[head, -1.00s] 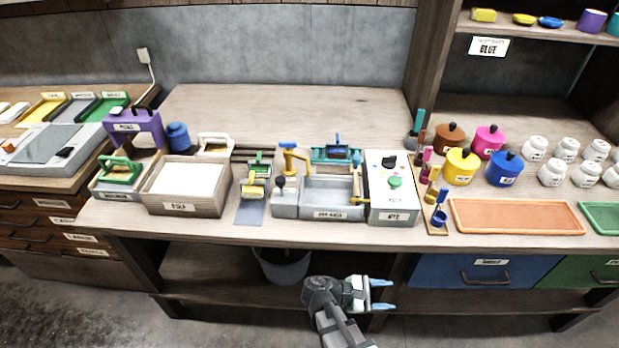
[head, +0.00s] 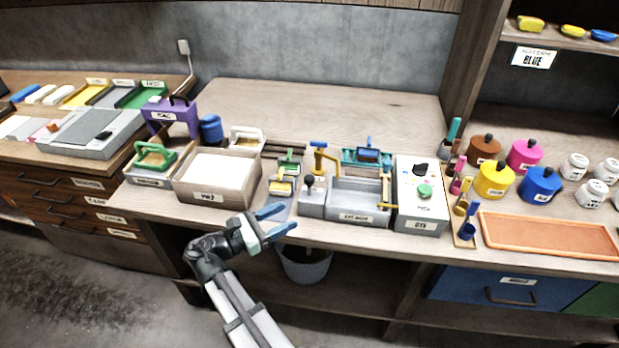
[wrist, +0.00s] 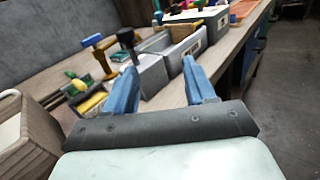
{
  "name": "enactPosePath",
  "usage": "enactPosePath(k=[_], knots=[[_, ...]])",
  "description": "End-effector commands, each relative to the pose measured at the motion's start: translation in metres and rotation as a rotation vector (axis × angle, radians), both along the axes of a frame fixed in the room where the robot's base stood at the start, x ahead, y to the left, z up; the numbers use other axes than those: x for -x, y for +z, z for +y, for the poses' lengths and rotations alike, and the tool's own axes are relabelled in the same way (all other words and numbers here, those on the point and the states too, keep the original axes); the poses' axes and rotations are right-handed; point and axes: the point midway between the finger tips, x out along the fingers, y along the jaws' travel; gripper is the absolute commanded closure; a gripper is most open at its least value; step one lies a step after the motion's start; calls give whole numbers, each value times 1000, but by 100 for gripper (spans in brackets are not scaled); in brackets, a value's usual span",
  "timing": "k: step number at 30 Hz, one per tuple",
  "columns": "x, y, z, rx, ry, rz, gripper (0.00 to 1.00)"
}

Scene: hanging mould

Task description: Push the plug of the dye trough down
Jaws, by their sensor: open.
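The grey dye trough (head: 359,213) stands near the bench's front edge, left of a white box with a green button. At its left is a grey block (head: 312,208) with a dark round-knobbed plug (head: 309,181) standing up from it, beside a yellow tap (head: 320,158). In the wrist view the dark plug (wrist: 126,38) rises above the grey block, beyond my fingers. My gripper (head: 283,219) has blue fingers, is open and empty, and is at the bench's front edge, left of and nearer than the plug. The trough's inside is partly hidden in the wrist view.
A pulp box (head: 196,197) stands left of the trough. Small green and yellow rollers (head: 281,186) lie between them. The white box (head: 421,206) with buttons stands on the right. A grey bucket (head: 303,266) is under the bench.

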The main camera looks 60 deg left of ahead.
Motion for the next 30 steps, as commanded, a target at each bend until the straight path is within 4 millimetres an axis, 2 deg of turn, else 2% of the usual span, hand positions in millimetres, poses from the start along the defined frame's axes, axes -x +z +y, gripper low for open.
enactPosePath(k=[1,4,11,17,30], knots=[[5,11,17,13,18,10,45],[12,25,33,42,43,22,45],[14,37,45,68,66,33,45],[-9,37,44,69,64,33,45],[-86,37,44,68,64,33,45]])
